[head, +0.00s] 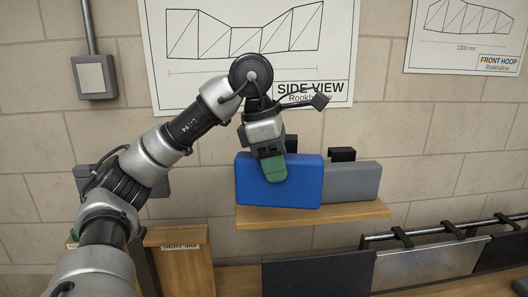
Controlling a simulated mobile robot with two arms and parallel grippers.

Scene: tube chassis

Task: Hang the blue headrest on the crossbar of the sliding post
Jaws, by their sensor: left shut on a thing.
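The blue headrest (305,180) is a flat padded block at the wooden shelf (350,213) on the back wall. A black hook (291,143) shows at its top edge. My left gripper (272,168) reaches down from above and is shut on the headrest, a green fingertip lying over its front face. The far finger is hidden behind the headrest. I cannot tell whether its lower edge touches the shelf. The sliding post and its crossbar cannot be clearly made out. My right gripper is out of view.
A grey headrest (352,182) with a black hook stands just right of the blue one. A rail (440,230) with hooked dark and grey panels runs at lower right. A wooden stand labelled "SEAT JIG" (180,262) is at lower left.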

